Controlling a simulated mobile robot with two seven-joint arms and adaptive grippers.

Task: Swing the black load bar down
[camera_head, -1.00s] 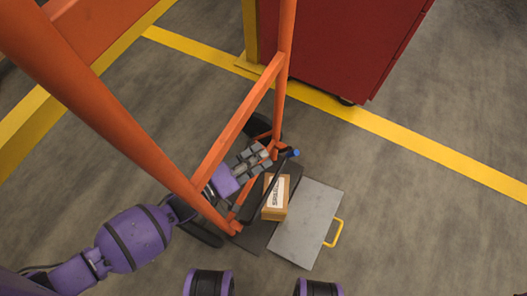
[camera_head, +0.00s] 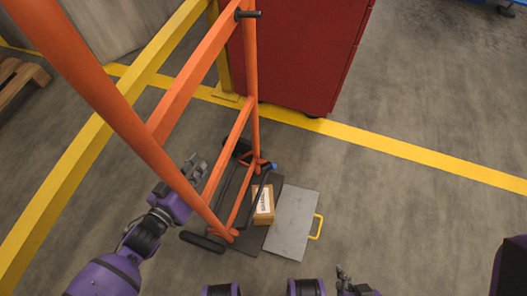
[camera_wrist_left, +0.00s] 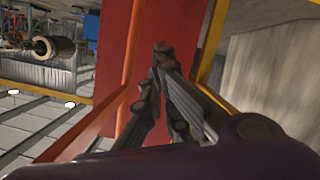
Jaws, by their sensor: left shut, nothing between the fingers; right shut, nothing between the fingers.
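An orange hand truck (camera_head: 150,145) stands left of centre in the head view. Near its foot a thin black bar (camera_head: 266,177) with a blue end (camera_head: 274,166) slants low beside a cardboard box (camera_head: 263,206); I take it for the load bar. The box sits on the dark toe plate (camera_head: 246,243). My left gripper (camera_head: 195,163) is shut and empty, left of the bar and close to the orange frame. Its fingers (camera_wrist_left: 161,52) show together in the left wrist view. My right gripper (camera_head: 342,270) is shut and empty at the bottom edge, right of the truck.
A grey plate (camera_head: 294,226) with a yellow handle (camera_head: 317,227) lies right of the box. A red cabinet (camera_head: 300,55) stands behind. A yellow rail (camera_head: 75,170) runs along the left.

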